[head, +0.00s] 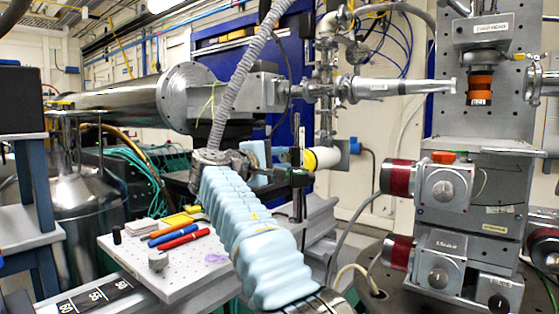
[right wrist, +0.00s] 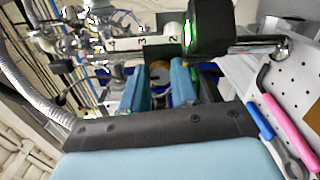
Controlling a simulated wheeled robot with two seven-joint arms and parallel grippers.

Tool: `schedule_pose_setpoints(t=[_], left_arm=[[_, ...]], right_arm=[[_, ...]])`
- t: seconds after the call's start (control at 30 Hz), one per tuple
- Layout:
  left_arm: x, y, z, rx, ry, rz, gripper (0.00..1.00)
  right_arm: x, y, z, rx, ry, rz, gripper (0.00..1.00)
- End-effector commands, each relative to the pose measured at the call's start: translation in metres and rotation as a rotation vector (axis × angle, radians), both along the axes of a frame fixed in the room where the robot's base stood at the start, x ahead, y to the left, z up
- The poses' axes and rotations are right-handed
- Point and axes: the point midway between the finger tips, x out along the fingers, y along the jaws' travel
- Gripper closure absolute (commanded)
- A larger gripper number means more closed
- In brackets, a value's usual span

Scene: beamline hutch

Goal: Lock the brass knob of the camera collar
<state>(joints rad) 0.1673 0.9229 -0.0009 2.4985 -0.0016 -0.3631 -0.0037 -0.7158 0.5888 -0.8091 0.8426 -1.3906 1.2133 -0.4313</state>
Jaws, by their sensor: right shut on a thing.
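My right arm, in a pale blue sleeve, reaches up through the middle of the head view. Its gripper (head: 262,165) is at a slim dark post (head: 298,180) and partly hides what it holds. In the right wrist view, the two blue fingers of the right gripper (right wrist: 159,80) are shut on the round brass knob (right wrist: 160,71), which shows only in part between them. Just beyond is a white piece with numbers (right wrist: 150,43), beside a black block with a green light (right wrist: 208,28). The knob's turn position cannot be told. My left gripper is not in view.
A white perforated board (head: 130,258) lies left of my right arm, with red and blue pens or tools (head: 177,238) on it. A pink hex key (right wrist: 285,110) shows in the wrist view. A steel beam pipe (head: 115,98) runs behind. A tall motorised stage (head: 445,185) stands right.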

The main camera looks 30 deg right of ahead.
Motion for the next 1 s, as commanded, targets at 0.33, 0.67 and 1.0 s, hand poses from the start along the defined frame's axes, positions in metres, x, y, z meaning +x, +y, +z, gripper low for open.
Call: schedule_pose_setpoints(t=[0.33,0.67,1.0], left_arm=[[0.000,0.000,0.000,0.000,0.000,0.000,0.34],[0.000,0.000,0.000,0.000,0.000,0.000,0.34],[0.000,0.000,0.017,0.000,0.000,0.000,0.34]], right_arm=[[0.000,0.000,-0.001,0.000,0.002,-0.001,0.47],[0.000,0.000,-0.002,0.002,0.004,-0.001,0.46],[0.000,0.000,0.004,-0.083,0.215,-0.003,0.46]])
